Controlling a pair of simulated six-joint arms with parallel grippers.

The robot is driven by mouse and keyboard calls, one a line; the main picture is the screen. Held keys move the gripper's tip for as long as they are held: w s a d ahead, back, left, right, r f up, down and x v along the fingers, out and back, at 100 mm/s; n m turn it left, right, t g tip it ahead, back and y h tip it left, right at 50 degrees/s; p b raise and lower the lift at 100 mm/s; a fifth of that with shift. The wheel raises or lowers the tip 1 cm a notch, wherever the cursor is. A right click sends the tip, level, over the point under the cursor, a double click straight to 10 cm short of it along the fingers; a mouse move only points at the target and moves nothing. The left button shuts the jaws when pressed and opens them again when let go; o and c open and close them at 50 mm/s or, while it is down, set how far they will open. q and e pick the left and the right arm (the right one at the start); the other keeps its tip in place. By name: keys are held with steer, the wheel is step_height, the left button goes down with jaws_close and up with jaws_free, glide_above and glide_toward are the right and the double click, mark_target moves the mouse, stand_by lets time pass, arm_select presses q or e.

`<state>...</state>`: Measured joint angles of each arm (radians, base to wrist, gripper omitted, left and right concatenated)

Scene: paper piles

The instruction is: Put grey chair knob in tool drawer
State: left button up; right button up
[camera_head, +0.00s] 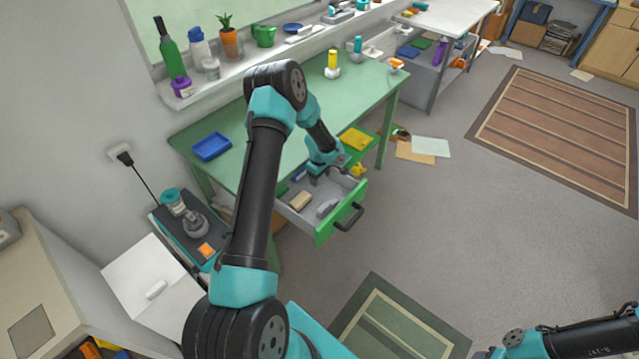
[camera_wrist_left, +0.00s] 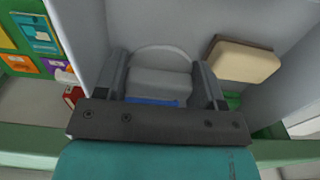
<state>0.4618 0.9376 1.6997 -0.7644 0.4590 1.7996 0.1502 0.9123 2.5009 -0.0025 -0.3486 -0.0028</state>
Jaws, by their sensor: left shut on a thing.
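My left gripper (camera_head: 334,180) is inside or just above the open drawer (camera_head: 338,222), which has a green front and a grey interior. In the left wrist view the fingers (camera_wrist_left: 160,88) are shut on a grey rounded knob (camera_wrist_left: 160,64). The grey drawer floor and walls surround it there. The gripper mostly hides the knob in the head view. My right arm enters at the lower right of the head view; its gripper (camera_head: 486,353) shows only as a dark bit at the bottom edge.
A tan block (camera_head: 300,201) lies in the drawer, also in the left wrist view (camera_wrist_left: 240,60). A grey item (camera_head: 327,208) lies near the drawer front. The black handle (camera_head: 349,216) sticks out. The green table (camera_head: 280,130) is above.

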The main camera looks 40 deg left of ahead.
mark_target(320, 188)
arm_select(q)
steer(key=shift+f, duration=1.85)
steer(key=shift+f, duration=0.1)
steer(key=o, duration=0.9)
step_height(320, 188, up, 12)
steer(key=shift+r, duration=0.15)
